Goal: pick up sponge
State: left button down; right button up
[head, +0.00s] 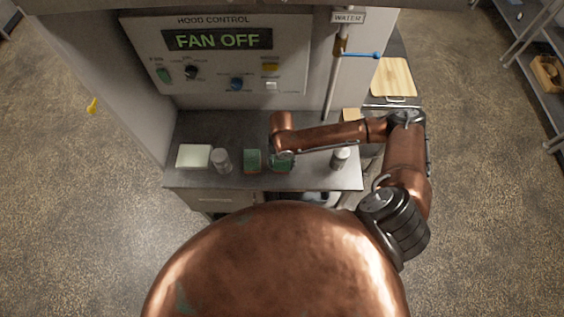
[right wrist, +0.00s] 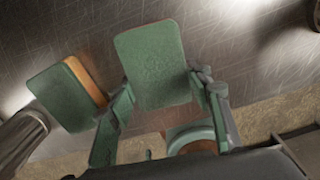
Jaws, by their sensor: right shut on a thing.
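A green sponge (right wrist: 150,58) is between the two green fingers of my right gripper (right wrist: 163,92) in the right wrist view, and the fingers are shut on it. In the head view my right gripper (head: 281,161) is low over the metal counter, partly covered by my arm. I cannot tell whether the held sponge touches the counter. A second sponge, green with an orange side (right wrist: 62,97), lies just left of the held one; it also shows in the head view (head: 252,162). My left gripper is not in view.
On the metal counter (head: 232,128) stand a pale block (head: 194,156) and a shaker (head: 221,160) to the left, and another shaker (head: 340,159) to the right, near my forearm. A control panel (head: 220,60) and a water pipe (head: 336,80) rise behind.

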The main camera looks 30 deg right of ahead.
aim_at(281, 164)
jog(key=shift+w+r, duration=0.1)
jog(key=shift+r, duration=0.4)
notch_tip(281, 164, up, 2)
jog(key=shift+a+r+b, duration=0.15)
jog(key=shift+r+b, duration=0.1)
jog(key=shift+b, duration=0.1)
jog(key=s+a+r, duration=0.7)
jog(key=a+r, duration=0.2)
jog(key=a, duration=0.2)
jog(key=shift+s+a+r+b, duration=0.15)
jog(key=shift+a+r+b, duration=0.1)
jog(key=shift+a+b, duration=0.2)
